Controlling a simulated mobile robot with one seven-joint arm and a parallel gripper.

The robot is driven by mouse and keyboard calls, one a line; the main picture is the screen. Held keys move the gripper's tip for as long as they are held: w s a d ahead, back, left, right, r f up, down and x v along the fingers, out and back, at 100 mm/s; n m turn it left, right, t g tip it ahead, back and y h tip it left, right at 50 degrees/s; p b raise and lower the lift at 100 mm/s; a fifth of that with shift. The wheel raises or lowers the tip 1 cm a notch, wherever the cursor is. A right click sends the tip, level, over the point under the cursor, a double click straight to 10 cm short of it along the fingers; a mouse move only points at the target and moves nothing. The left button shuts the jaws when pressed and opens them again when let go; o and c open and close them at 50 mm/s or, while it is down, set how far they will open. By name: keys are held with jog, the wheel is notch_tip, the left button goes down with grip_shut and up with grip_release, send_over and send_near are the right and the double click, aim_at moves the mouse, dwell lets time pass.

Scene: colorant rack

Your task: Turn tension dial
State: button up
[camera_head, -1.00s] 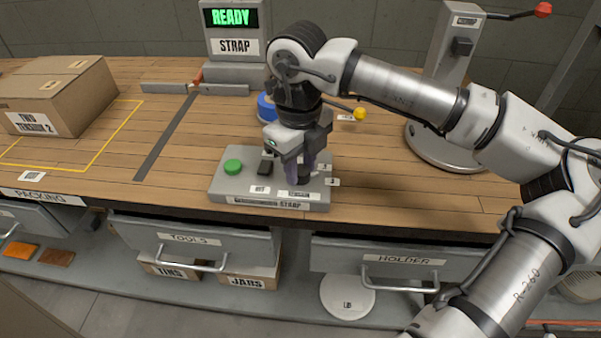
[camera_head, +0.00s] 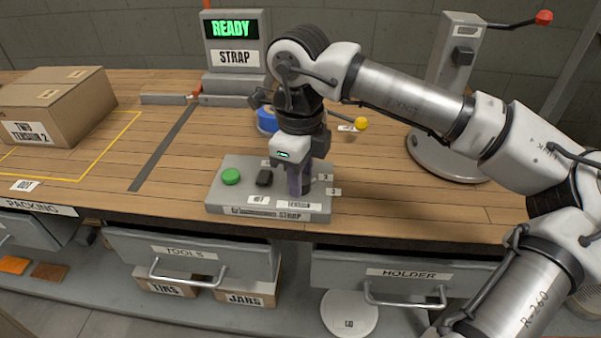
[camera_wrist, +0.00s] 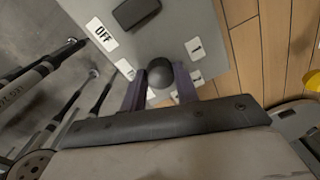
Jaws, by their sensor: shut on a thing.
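The grey strap control box (camera_head: 222,198) stands near the front edge of the wooden bench. It carries a green button (camera_head: 231,176), a black switch (camera_head: 264,178) by an OFF label (camera_head: 259,200), and a TENSION label (camera_head: 298,205). Number tags stand at its right, one reading 3 (camera_head: 333,191). My gripper (camera_head: 300,189) points down at the box's right part. In the wrist view, the dark round tension dial (camera_wrist: 160,74) sits between my purple fingers, which are shut on it. A tag reading 1 (camera_wrist: 194,47) lies beside it. My fingers mostly hide the dial in the head view.
A display (camera_head: 234,38) behind reads READY above STRAP. A cardboard box (camera_head: 60,100) labelled TWO TENSION 2 sits at the left. A blue round object (camera_head: 267,120) and a yellow-knobbed lever (camera_head: 361,123) lie close behind my gripper. A grey stand (camera_head: 455,50) rises at the right.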

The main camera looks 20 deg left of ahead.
jog(key=o, duration=1)
jog(key=shift+r, duration=0.1)
jog(key=r, duration=1.3)
jog(key=shift+s+r, duration=0.2)
jog(key=shift+r, duration=0.15)
